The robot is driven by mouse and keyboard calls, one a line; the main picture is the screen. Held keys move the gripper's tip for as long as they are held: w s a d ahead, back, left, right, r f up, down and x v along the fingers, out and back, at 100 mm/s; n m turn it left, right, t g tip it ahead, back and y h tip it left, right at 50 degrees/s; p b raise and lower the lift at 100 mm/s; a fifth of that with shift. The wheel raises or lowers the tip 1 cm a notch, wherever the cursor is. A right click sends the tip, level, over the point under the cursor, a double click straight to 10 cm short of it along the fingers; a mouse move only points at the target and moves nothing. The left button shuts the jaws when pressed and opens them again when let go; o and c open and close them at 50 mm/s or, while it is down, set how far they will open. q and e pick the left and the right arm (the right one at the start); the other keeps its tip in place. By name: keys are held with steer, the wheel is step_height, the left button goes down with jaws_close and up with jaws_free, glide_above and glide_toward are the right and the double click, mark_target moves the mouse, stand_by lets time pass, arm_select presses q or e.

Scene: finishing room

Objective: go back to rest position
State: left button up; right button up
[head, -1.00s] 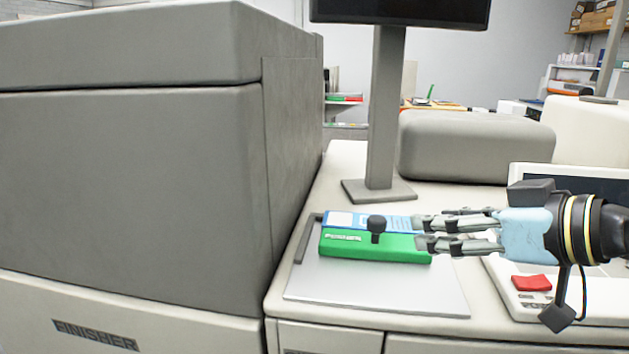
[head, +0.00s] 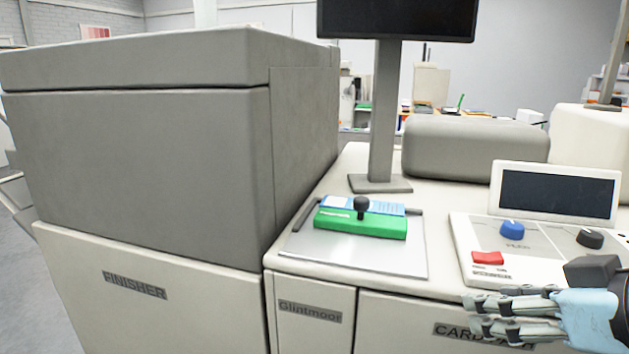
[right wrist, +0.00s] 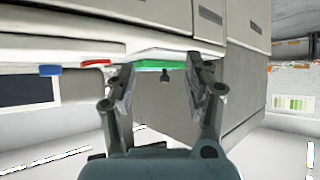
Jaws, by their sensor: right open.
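My right gripper (head: 512,316) is at the lower right of the head view, in front of the counter's front edge and below the control panel. It is open and empty. In the right wrist view its two fingers (right wrist: 160,88) stand apart, with nothing held between them. The green block (head: 361,222) with a black knob (head: 362,204) sits on a grey plate (head: 355,252) on the counter, apart from the gripper. It also shows beyond the fingers in the right wrist view (right wrist: 160,65). My left gripper does not show.
The large grey finisher (head: 150,160) fills the left. A control panel with a red button (head: 487,258), a blue knob (head: 512,228) and a screen (head: 557,193) is at the right. A monitor post (head: 383,115) stands behind the plate. The plate's front part is bare.

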steer(key=s+d+f+m+g+h, duration=0.25)
steer(key=s+f, duration=0.25)
steer(key=s, duration=0.5)
steer(key=s+d+f+m+g+h, duration=0.2)
steer(key=s+d+f+g+h, duration=0.15)
steer(key=s+f, duration=0.4)
steer(key=s+d+f+g+b, duration=0.15)
steer(key=f+b, duration=0.25)
steer(key=f, duration=1.2)
steer(key=s+f+b, duration=0.2)
steer(key=f+b, duration=0.2)
steer(key=f, duration=1.2)
arm_select(q)
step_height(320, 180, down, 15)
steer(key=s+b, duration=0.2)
steer(key=b, duration=0.4)
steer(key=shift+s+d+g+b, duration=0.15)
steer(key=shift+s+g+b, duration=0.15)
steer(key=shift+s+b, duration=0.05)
arm_select(e)
steer(key=s+d+f+g, duration=0.1)
steer(key=s+f, duration=1.7)
steer(key=f, duration=0.4)
steer(key=shift+d+f+y, duration=0.25)
steer(key=shift+f+y, duration=0.05)
steer(key=shift+f, duration=0.05)
